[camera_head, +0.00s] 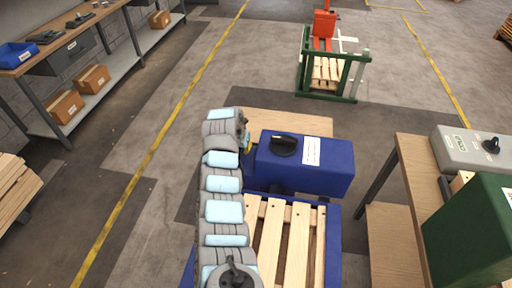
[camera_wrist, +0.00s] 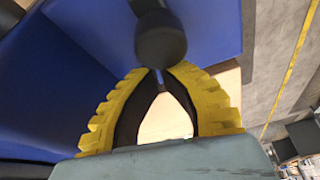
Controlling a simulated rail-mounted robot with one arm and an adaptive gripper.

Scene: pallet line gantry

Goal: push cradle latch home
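A blue housing (camera_head: 330,178) with a white label stands at the end of a slatted pallet in the head view. A black knob (camera_head: 284,146) sits on its top. I cannot tell which part is the latch. My gripper is beside the housing's left end, with a little yellow finger (camera_head: 248,147) showing. In the wrist view, my gripper (camera_wrist: 161,72) has its yellow, black-lined fingers drawn together at the tips, with nothing clearly held. A dark rounded knob (camera_wrist: 160,38) is just beyond the tips, against blue surfaces; contact is unclear.
The wooden pallet (camera_head: 292,240) lies in a blue frame in front of the housing. A bench (camera_head: 415,190) with a grey box (camera_head: 470,150) and a green box (camera_head: 475,235) stands at right. A green-framed pallet stand (camera_head: 330,80) is behind. Open floor lies left of my arm.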

